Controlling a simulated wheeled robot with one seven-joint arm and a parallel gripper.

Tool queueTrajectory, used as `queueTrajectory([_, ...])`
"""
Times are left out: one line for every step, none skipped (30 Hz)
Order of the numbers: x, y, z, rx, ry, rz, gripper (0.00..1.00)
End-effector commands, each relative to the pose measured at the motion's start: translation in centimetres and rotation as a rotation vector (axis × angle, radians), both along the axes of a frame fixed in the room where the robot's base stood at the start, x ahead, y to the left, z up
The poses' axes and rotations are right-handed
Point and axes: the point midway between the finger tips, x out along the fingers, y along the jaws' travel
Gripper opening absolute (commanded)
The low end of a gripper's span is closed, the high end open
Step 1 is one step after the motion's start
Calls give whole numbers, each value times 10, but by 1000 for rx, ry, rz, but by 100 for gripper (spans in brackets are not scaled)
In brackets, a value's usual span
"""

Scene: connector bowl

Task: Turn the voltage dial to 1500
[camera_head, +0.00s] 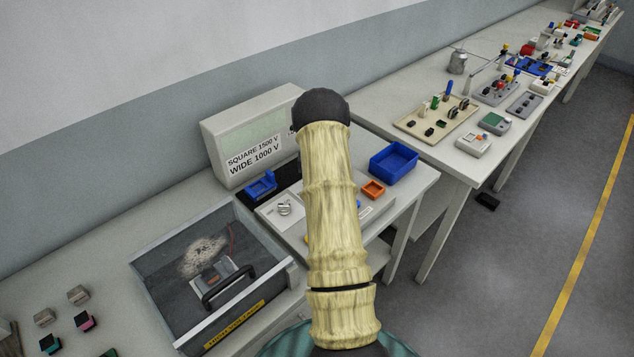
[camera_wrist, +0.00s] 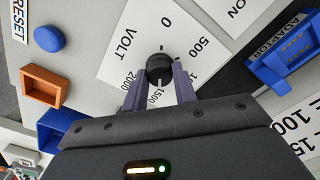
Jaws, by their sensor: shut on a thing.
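In the wrist view the black round voltage dial (camera_wrist: 159,68) sits on a white VOLT plate (camera_wrist: 128,42). Printed around it are 0, 500, a partly covered 1000, 1500 and 2000. My gripper (camera_wrist: 160,80) is shut on the dial, with one finger on each side. The 1500 label lies between the fingers, on the side toward my gripper's body. A short tick shows at the dial's edge toward 0; I cannot tell where the dial's own pointer is. In the head view my arm hides the dial and gripper.
A sign (camera_head: 253,155) reads SQUARE 1500 V, WIDE 1000 V. Beside the dial are a blue RESET button (camera_wrist: 48,39), an orange box (camera_wrist: 40,84) and a blue ADAPTOR block (camera_wrist: 286,64). A blue bin (camera_head: 393,162) stands right of my arm. A handled glass-lidded case (camera_head: 212,275) lies left.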

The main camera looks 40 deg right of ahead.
Motion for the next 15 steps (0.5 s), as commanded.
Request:
queueTrajectory([1, -1, 1, -3, -3, -13, 5])
queueTrajectory([1, -1, 1, -3, -3, -20, 5])
queueTrajectory([1, -1, 1, -3, -3, -28, 5])
queueTrajectory([1, -1, 1, -2, -3, -32, 5])
queueTrajectory([1, -1, 1, -2, -3, -36, 5])
queueTrajectory([1, -1, 1, -2, -3, -40, 5])
queueTrajectory([1, -1, 1, -2, -3, -42, 5])
queueTrajectory([1, -1, 1, -2, -3, -43, 5])
queueTrajectory([1, -1, 1, -3, -3, -44, 5])
queueTrajectory([1, -1, 1, -3, -3, -44, 5])
queueTrajectory([1, -1, 1, -3, -3, -44, 5])
queueTrajectory([1, -1, 2, -2, -3, -43, 5])
queueTrajectory([1, -1, 2, -2, -3, -43, 5])
queueTrajectory([1, -1, 2, -2, -3, -43, 5])
queueTrajectory([1, -1, 2, -2, -3, -43, 5])
